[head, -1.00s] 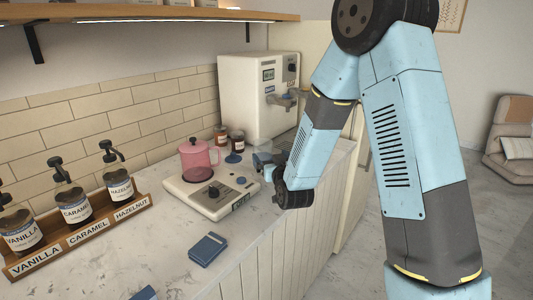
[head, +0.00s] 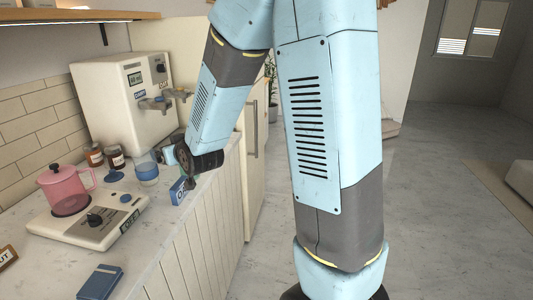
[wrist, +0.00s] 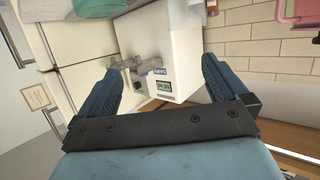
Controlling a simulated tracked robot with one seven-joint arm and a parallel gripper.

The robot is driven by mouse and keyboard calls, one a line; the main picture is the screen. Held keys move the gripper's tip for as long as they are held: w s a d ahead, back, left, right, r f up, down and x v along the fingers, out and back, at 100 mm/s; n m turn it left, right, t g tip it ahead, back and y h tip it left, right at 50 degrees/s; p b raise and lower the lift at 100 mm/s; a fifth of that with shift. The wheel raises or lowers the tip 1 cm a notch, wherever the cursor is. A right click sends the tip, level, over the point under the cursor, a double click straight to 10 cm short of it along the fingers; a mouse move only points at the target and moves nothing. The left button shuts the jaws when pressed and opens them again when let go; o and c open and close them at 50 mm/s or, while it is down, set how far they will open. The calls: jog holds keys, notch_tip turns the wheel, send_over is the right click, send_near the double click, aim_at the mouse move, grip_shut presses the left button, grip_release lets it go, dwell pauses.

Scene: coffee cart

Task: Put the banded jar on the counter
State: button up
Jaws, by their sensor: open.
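A clear glass jar with a blue band (head: 147,170) stands upright on the counter (head: 150,230) in the head view, just left of my gripper. I take it for the banded jar. My gripper (head: 172,156) is beside it, its fingertips partly hidden by the wrist in that view. In the wrist view my gripper (wrist: 160,70) is wide open, with nothing between the fingers.
A blue box (head: 180,190) stands close below my gripper, near the counter edge. A pink pitcher (head: 66,188) sits on a scale-like base (head: 95,232). A coffee machine (head: 120,100) stands behind. A blue booklet (head: 100,282) lies in front.

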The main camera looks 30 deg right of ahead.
jog(key=s+d+r+m+g+h, duration=0.1)
jog(key=s+d+r+g, duration=0.2)
jog(key=s, duration=0.7)
jog(key=s+d+r+m+g+h, duration=0.1)
jog(key=s+d+r+g, duration=0.1)
jog(key=s+d, duration=0.5)
jog(key=s+d+r+m+g+h, duration=0.1)
jog(key=s+d+r+g, duration=0.2)
jog(key=s, duration=1.1)
jog(key=shift+s+d+r+g+h, duration=0.3)
jog(key=shift+s+d+r, duration=0.05)
jog(key=shift+d+r, duration=0.65)
